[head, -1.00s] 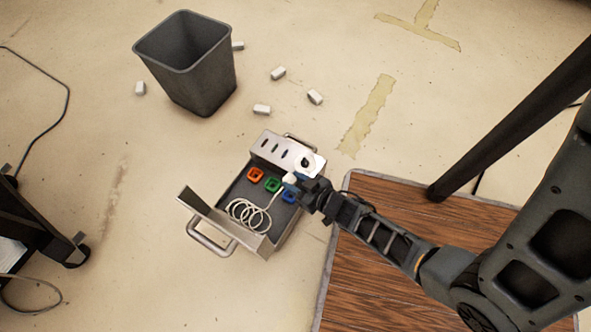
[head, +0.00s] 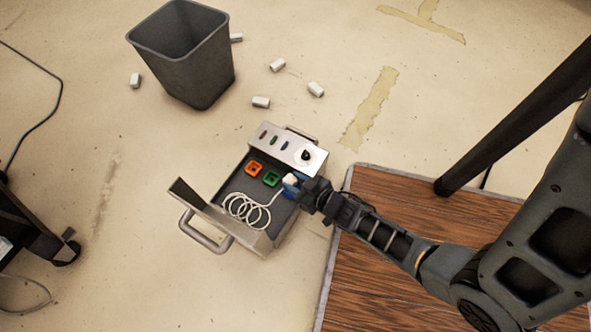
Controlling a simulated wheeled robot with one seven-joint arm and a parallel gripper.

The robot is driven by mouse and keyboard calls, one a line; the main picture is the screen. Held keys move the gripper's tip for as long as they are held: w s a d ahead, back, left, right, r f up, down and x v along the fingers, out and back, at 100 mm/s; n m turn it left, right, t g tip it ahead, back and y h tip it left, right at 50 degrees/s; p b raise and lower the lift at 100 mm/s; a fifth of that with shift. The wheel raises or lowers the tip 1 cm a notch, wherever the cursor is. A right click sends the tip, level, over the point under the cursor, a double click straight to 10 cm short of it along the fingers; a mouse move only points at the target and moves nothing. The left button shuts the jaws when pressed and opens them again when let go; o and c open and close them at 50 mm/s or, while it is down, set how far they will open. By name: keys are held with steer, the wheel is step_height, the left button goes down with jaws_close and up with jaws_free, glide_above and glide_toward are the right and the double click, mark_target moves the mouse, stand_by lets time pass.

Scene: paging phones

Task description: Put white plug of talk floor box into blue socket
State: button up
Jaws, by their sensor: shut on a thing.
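The open metal floor box (head: 212,243) sits on the floor with a dark inside. In it are an orange socket (head: 253,168), a green socket (head: 271,179) and a blue socket (head: 289,191), in a row. My gripper (head: 297,185) is over the blue end of the row and partly hides the blue socket. It is shut on the white plug (head: 290,178), at or just above the blue socket. I cannot tell whether the plug is seated. The plug's white coiled cord (head: 246,208) lies in the box.
The box's metal panel (head: 297,150) has several slots and a dark round spot. A grey bin (head: 190,60) and several white blocks (head: 261,102) are on the floor behind. A wooden board (head: 400,290) lies right, with a dark post (head: 510,120) above it.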

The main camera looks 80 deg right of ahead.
steer(key=shift+f+b, duration=1.15)
steer(key=shift+f, duration=0.4)
steer(key=shift+f, duration=0.3)
steer(key=o, duration=1.1)
